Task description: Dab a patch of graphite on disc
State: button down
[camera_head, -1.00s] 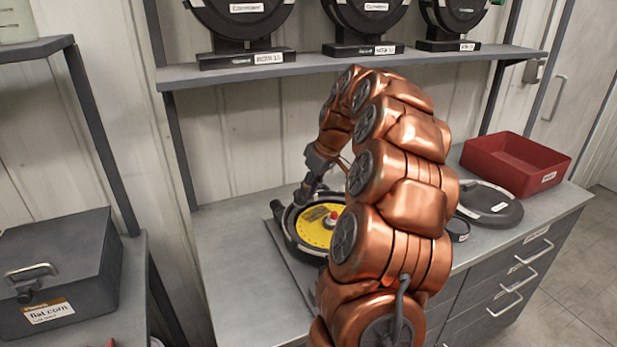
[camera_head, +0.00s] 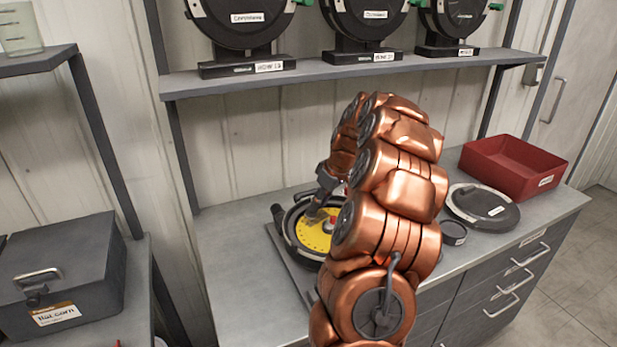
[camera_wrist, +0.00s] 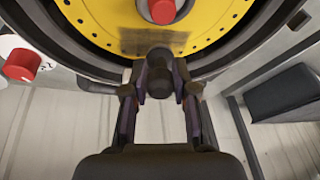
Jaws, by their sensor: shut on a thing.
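The yellow disc (camera_head: 311,236) lies flat in a round black housing on the bench, partly hidden by my arm. In the wrist view the disc (camera_wrist: 95,18) has a ring of small holes and a red centre knob (camera_wrist: 160,9). A grey, streaky patch (camera_wrist: 150,42) shows on the disc between the knob and the near rim. My gripper (camera_wrist: 158,92) is shut on a dark, rounded tool (camera_wrist: 158,72), whose head is at the near edge of that patch. I cannot tell whether it touches the disc. In the head view my gripper (camera_head: 318,208) is over the disc.
A black round lid (camera_head: 483,206), a small dark round container (camera_head: 454,233) and a red tray (camera_head: 515,166) stand right on the bench. A shelf (camera_head: 330,78) with several round units runs above. A grey box (camera_head: 62,270) stands at left. The bench's front left is clear.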

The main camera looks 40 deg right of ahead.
jog(key=a+b, duration=0.2)
jog(key=a, duration=0.2)
jog(key=shift+b, duration=0.35)
notch_tip(320, 180, up, 8)
jog(key=shift+r+p, duration=0.15)
jog(key=shift+p, duration=0.15)
dwell(0.4)
